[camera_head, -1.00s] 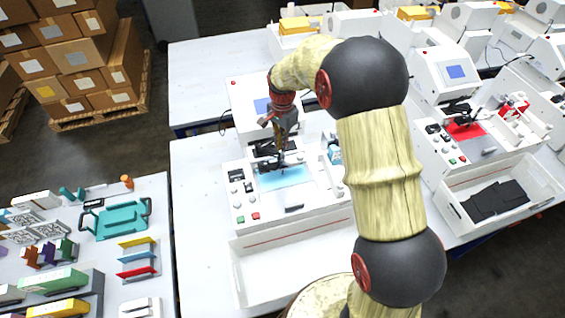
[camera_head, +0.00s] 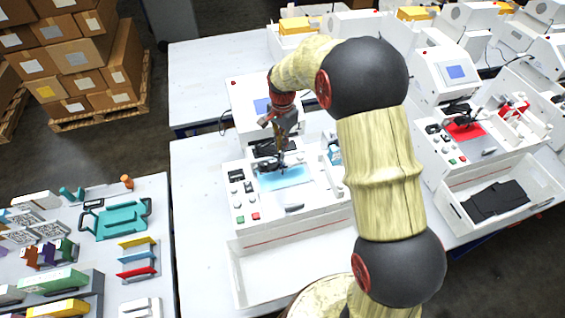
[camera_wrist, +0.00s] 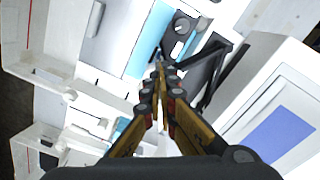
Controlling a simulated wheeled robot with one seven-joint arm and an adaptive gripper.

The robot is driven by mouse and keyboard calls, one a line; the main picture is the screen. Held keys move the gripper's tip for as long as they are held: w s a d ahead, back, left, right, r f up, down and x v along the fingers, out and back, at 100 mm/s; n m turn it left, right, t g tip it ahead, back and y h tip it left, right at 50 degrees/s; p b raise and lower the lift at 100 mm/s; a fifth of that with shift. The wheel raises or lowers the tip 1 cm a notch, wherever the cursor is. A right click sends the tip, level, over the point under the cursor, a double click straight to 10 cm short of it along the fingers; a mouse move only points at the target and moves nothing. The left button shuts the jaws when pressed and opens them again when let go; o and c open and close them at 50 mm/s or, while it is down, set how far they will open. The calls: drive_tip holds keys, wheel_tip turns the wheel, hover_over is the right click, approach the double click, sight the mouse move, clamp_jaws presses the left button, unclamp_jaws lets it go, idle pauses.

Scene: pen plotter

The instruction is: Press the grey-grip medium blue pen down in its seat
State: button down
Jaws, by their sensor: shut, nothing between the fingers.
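My gripper (camera_head: 282,160) points down over the plotter (camera_head: 300,205) with its fingers together and nothing between them. In the wrist view the closed fingertips (camera_wrist: 160,68) are at the black pen carriage (camera_wrist: 200,70), beside the light blue drawing sheet (camera_wrist: 153,38). The carriage also shows in the head view (camera_head: 268,160), at the back edge of the blue sheet (camera_head: 285,179). The grey-grip blue pen cannot be made out clearly; the fingers and carriage hide that spot. I cannot tell whether the fingertips touch it or how deep it sits.
The plotter's front panel has a green button (camera_head: 240,219) and a red button (camera_head: 255,216). An empty white tray (camera_head: 262,283) lies in front. A white box with a screen (camera_head: 240,95) stands behind. A side table at left holds a teal tray (camera_head: 115,221).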

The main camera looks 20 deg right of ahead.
drive_tip(key=shift+f+b, duration=0.5)
drive_tip(key=shift+f, duration=0.5)
drive_tip(key=shift+r, duration=0.1)
idle(0.4)
drive_tip(key=shift+r+p, duration=1.75)
drive_tip(key=shift+r, duration=1.2)
